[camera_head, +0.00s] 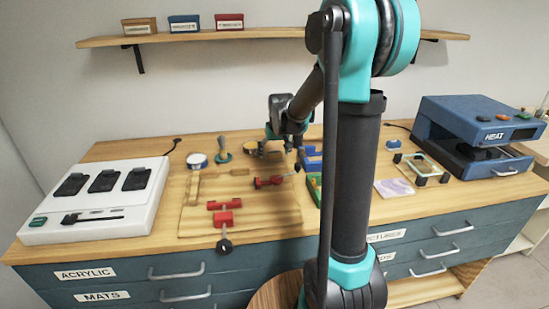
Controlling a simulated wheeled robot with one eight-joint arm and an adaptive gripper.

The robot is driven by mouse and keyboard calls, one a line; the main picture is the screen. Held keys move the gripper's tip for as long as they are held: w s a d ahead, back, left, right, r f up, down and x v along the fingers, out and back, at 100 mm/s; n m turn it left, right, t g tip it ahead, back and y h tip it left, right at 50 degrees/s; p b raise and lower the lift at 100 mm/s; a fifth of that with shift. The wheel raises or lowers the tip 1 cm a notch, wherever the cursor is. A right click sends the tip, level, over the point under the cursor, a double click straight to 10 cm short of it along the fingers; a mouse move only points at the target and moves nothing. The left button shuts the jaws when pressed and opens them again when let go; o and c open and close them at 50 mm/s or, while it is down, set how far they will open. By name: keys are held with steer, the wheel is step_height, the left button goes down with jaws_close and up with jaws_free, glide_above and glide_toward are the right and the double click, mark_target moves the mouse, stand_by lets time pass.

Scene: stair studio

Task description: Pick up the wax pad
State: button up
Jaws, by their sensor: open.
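My gripper (277,146) hangs over the back middle of the wooden workbench, fingers pointing down; it looks small and dark here, and its jaws are open. I cannot tell for sure which thing is the wax pad. A small round yellowish item (250,147) lies at the back of the bench, just left of my gripper and partly hidden by it. A round white and blue tin (197,160) stands further left. Whether my fingers touch anything is too small to tell.
Red clamps (225,217) lie on a wooden board (205,228). A white unit with black pads (100,210) stands left. A blue heat press (480,130) stands right, near a pale purple sheet (393,188). A shelf (265,33) runs above. My arm hides part of the bench.

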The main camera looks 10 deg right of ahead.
mark_target(275, 152)
steer(key=shift+w+f, duration=0.1)
steer(key=shift+f, duration=0.15)
steer(key=shift+c, duration=0.2)
steer(key=c, duration=1.2)
steer(key=shift+r, duration=0.15)
step_height(275, 152, up, 20)
steer(key=o, duration=0.5)
steer(key=c, duration=0.4)
